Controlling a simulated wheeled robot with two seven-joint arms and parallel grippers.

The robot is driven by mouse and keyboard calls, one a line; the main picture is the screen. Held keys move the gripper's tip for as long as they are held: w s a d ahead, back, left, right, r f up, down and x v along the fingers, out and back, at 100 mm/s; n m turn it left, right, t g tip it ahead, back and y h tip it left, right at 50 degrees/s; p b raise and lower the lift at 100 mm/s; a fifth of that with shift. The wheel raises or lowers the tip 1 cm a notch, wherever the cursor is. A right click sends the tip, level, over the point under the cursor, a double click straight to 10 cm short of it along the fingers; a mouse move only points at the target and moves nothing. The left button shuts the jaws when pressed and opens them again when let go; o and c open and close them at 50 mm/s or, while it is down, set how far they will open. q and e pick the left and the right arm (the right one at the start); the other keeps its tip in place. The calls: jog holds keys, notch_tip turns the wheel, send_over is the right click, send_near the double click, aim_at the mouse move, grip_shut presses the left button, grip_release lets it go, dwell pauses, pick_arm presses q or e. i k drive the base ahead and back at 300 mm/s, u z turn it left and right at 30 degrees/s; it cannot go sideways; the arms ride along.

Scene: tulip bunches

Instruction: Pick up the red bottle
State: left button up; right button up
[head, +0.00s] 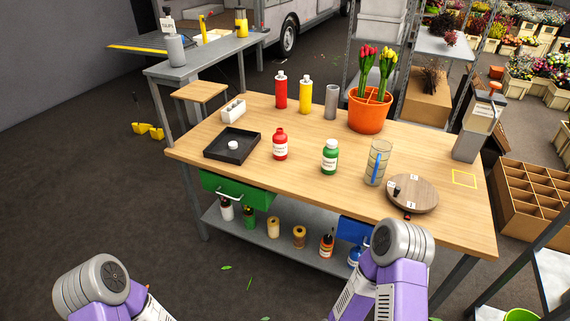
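Two red bottles stand upright on the wooden table. A red bottle (280,145) with a red cap and white label is near the front, right of the black tray. A taller red bottle (281,93) with a pale cap and label stands at the back, beside a similar yellow bottle (306,97). Only grey and purple links of my two arms show along the bottom edge, in front of the table and apart from both bottles. Neither of my grippers is in view.
The table (240,199) also holds a black tray (213,157), a green bottle (330,156), a glass cylinder (368,172), a round wooden disc (426,188), a tulip pot (368,118) and a grey cylinder (332,103). Bare wood surrounds the front red bottle.

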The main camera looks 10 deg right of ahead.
aim_at(280, 138)
jog(key=u, duration=0.8)
jog(key=i, duration=1.4)
jog(key=z, duration=0.4)
